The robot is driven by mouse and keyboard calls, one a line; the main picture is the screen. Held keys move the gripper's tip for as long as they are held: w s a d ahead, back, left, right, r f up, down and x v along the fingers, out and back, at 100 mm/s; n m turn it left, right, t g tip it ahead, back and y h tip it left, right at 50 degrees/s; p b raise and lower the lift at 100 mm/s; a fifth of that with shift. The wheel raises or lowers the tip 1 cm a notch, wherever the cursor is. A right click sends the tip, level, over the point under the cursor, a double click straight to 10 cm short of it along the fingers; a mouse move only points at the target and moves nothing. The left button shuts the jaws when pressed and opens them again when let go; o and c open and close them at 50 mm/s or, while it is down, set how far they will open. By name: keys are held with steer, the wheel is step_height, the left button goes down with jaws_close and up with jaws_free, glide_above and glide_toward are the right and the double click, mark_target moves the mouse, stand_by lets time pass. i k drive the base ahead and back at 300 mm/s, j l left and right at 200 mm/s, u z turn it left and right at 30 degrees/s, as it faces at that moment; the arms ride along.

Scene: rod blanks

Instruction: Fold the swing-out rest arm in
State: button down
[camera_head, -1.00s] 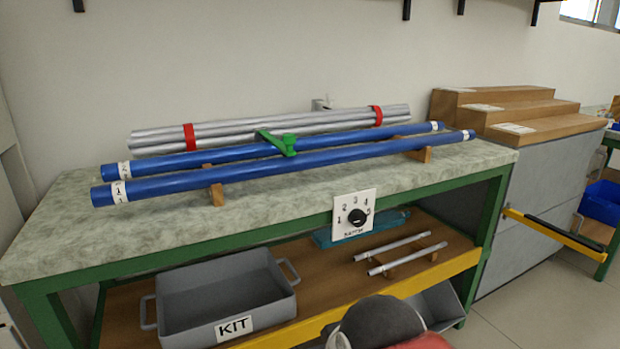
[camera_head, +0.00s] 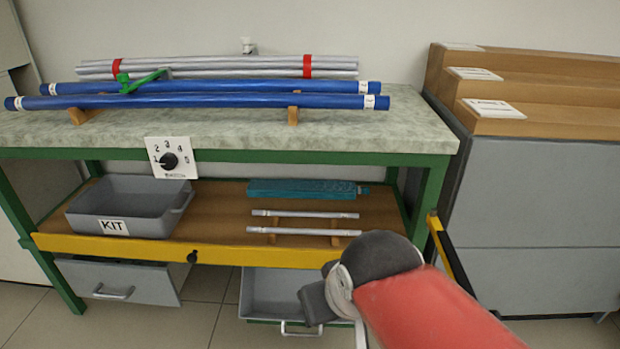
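The rest arm appears to be the yellow bar with a black top strip (camera_head: 437,226) at the right front corner of the green-framed bench. It sticks out from the bench toward me, in front of the grey cabinet. Its near end runs down behind my red arm link, so its tip is partly hidden. My arm's dark grey joint and red link fill the lower middle, in front of the bench. My gripper's fingers cannot be made out in this view.
The bench top (camera_head: 400,130) holds blue rods (camera_head: 220,101) and strapped silver rods (camera_head: 220,69). A grey KIT tray (camera_head: 130,205) sits on the shelf. An open grey drawer (camera_head: 270,295) juts out low near my arm. A stepped wooden stand (camera_head: 560,95) tops the grey cabinet (camera_head: 545,220) at right.

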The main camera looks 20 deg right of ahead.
mark_target(452, 265)
steer(key=k+l, duration=0.1)
steer(key=l, duration=0.25)
steer(key=k+l+u, duration=0.1)
steer(key=l, duration=0.3)
steer(key=k+l, duration=0.1)
steer(key=l, duration=0.25)
steer(key=k+l+u, duration=0.1)
steer(key=l, duration=0.25)
steer(key=k+l, duration=0.15)
steer(key=l, duration=0.2)
steer(key=k+l+u, duration=0.1)
steer(key=k+u, duration=0.15)
steer(key=k, duration=0.55)
